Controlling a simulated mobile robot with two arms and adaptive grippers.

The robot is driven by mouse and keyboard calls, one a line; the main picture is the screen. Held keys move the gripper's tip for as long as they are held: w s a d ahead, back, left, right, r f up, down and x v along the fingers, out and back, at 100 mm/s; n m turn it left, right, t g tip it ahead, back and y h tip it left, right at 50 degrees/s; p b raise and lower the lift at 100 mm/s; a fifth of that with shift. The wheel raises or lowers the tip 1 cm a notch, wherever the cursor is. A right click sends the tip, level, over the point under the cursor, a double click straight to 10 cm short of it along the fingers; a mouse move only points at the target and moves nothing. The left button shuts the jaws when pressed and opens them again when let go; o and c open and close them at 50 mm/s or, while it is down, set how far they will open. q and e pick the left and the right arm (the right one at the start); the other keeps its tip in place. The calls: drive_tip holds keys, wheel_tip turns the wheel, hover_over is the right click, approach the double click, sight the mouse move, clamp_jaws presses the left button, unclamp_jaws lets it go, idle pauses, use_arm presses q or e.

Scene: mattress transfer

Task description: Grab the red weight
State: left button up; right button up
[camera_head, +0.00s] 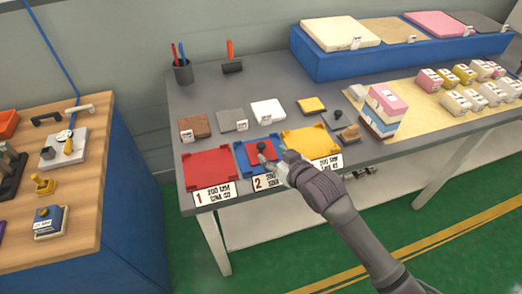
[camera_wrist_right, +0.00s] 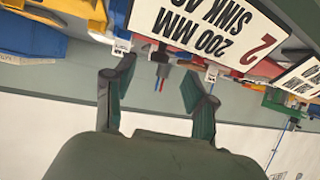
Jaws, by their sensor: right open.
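The red weight (camera_head: 264,147), a flat red block with a dark round knob, sits in the blue tray (camera_head: 241,150) behind the sign marked 2. My right gripper (camera_head: 272,157) is over the front right of this tray, close to the weight and partly covering it. In the right wrist view its two fingers (camera_wrist_right: 157,80) stand apart with nothing between them. I cannot make out the weight in that view, and cannot tell whether a finger touches it. My left gripper is not in view.
A red tray (camera_head: 208,168) and a yellow tray (camera_head: 312,141) flank the blue one. Foam samples lie behind them. Stacked pink, white and blue blocks (camera_head: 386,101) stand to the right. A wooden-topped bench (camera_head: 90,190) is at left, across a gap.

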sight(263, 147)
drive_tip(key=shift+p+x, duration=0.45)
drive_tip(key=shift+x, duration=3)
drive_tip(key=shift+r, duration=0.1)
clamp_jaws()
drive_tip(key=shift+r, duration=0.15)
